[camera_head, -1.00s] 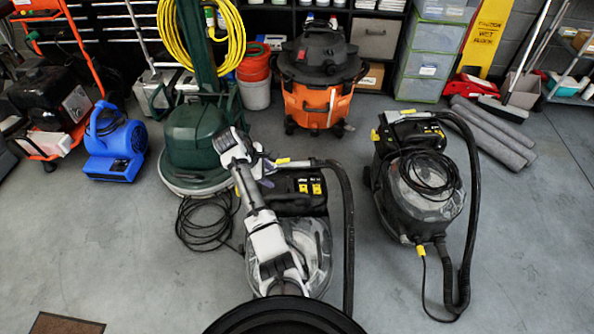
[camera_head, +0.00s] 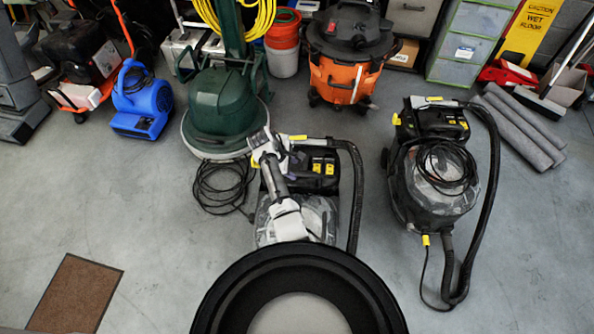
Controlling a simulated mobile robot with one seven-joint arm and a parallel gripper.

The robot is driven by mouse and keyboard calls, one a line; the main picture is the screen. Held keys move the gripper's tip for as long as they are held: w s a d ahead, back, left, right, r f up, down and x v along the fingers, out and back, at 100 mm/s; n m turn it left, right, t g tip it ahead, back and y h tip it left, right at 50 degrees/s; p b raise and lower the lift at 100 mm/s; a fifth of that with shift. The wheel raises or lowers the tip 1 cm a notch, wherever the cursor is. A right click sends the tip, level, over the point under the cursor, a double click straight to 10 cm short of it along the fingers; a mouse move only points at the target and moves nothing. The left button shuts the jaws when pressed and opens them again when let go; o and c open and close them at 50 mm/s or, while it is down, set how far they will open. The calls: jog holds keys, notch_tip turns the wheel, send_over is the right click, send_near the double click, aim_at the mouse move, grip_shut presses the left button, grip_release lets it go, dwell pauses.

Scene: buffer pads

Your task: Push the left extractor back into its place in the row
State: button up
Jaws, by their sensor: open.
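The left extractor (camera_head: 323,165) is a black machine with yellow catches, a clear tank and a black hose arching down its right side. It stands on the floor in the middle of the head view. My arm reaches over its left part and hides some of its top and tank. My gripper (camera_head: 291,162) is open at the upper left of this extractor, partly hidden by my wrist. I cannot tell whether it touches the machine. The right extractor (camera_head: 437,190), similar with a coiled cord on top, stands apart to the right.
A green floor machine (camera_head: 219,108) with a loose black cord stands close at upper left. An orange vacuum (camera_head: 340,80) stands behind. A blue blower (camera_head: 142,98) is farther left. A brown mat (camera_head: 76,293) lies at lower left. Open floor surrounds the mat.

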aim_at(298, 172)
jog(key=shift+x, duration=2.1)
jog(key=shift+c, duration=0.4)
grip_shut()
